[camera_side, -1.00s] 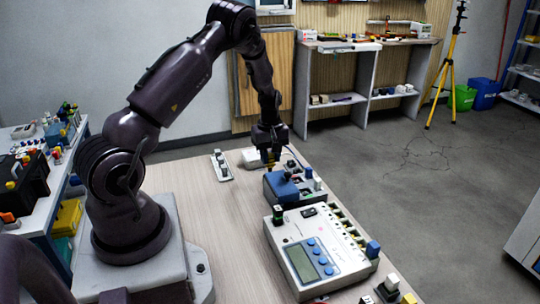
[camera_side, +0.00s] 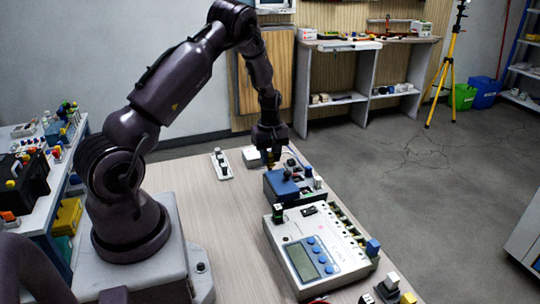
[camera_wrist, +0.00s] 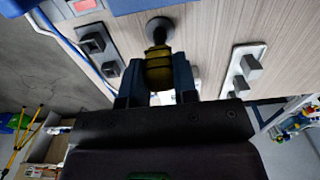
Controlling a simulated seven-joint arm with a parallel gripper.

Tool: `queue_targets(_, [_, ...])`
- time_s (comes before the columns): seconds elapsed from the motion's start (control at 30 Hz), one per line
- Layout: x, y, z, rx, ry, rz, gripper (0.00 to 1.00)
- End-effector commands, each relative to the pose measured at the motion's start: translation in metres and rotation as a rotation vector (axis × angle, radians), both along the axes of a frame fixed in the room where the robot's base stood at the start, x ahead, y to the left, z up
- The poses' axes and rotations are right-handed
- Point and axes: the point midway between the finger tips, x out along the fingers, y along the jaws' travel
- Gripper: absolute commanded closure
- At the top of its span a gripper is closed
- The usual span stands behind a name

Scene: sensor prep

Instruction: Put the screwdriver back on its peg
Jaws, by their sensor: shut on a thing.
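My gripper (camera_wrist: 157,82) is shut on the yellow-and-black screwdriver (camera_wrist: 158,68), whose yellow handle sits between the two blue-grey fingers in the wrist view. A dark narrower part extends from the handle towards a round grey disc (camera_wrist: 168,22) on the tabletop. I cannot tell whether the two touch, or whether that disc belongs to the peg. In the side view, my gripper (camera_side: 270,152) points down near the table's far end, behind the blue box, with a bit of yellow at its fingers. The peg is not clearly visible in either view.
A blue box (camera_side: 281,184) stands close in front of my gripper. A white meter (camera_side: 312,250) with blue buttons is nearer the camera. A white strip with switches (camera_side: 221,165) lies to the left; a pale box (camera_side: 251,157) is just beside my gripper. The table's left middle is clear.

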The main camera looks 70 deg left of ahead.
Motion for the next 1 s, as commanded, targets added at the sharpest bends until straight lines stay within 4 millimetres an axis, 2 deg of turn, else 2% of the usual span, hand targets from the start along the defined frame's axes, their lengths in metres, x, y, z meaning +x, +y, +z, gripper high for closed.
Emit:
queue_targets(0.27, [0.0001,0.0001,-0.0011,0.0,0.0,0.0,0.97])
queue_targets(0.3, [0.0001,0.0001,-0.0011,0.0,0.0,0.0,0.66])
queue_targets(0.4, [0.0001,0.0001,-0.0011,0.0,0.0,0.0,0.43])
queue_targets(0.6, [0.0001,0.0,-0.0011,0.0,0.0,0.0,0.43])
queue_targets(0.63, [0.0,0.0,-0.0012,0.0,0.0,0.0,0.36])
queue_targets(0.67, [0.0,-0.0001,-0.0012,0.0,0.0,0.0,0.35])
queue_targets(1.0, [0.0003,0.0,0.0026,0.001,-0.001,0.0,0.35])
